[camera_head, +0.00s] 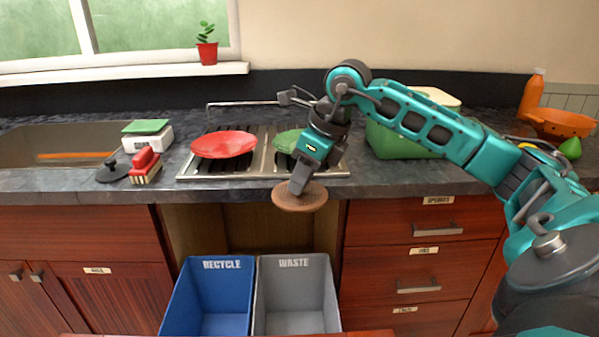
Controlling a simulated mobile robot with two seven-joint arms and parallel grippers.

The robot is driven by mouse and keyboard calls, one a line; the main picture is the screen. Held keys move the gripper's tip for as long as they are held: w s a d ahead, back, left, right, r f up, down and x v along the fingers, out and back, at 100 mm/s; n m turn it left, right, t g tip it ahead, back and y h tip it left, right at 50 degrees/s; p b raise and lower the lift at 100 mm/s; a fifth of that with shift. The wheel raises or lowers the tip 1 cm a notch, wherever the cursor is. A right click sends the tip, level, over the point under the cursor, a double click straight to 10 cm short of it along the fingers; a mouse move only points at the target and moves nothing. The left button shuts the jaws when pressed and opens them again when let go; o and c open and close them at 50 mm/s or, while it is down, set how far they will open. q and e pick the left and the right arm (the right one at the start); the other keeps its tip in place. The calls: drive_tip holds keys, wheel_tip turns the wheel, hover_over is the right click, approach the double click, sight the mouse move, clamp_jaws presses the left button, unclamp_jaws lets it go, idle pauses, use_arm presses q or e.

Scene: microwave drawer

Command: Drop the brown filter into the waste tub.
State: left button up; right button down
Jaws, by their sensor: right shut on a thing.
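The brown filter (300,203) is a round, flat brown disc. My right gripper (298,187) is shut on it at its upper edge and holds it in the air in front of the counter edge. The grey waste tub (296,292), marked WASTE, stands open below, on the right of the pair of tubs. The filter is above the tub's rear part in the picture and apart from it. The tub's visible inside looks empty. My left gripper is not in view.
The blue recycle tub (206,290) stands directly left of the waste tub. Drawers (420,255) flank the tubs on the right. On the counter are a red plate (224,144), a green bin (405,140), a scale (147,134) and a red brush (145,166).

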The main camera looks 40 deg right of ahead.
drive_tip(key=shift+f+b, duration=1)
drive_tip(key=shift+f, duration=0.65)
drive_tip(key=c, duration=0.8)
unclamp_jaws()
drive_tip(key=shift+c, duration=0.2)
drive_tip(key=p+v, duration=0.2)
drive_tip(key=v, duration=1.1)
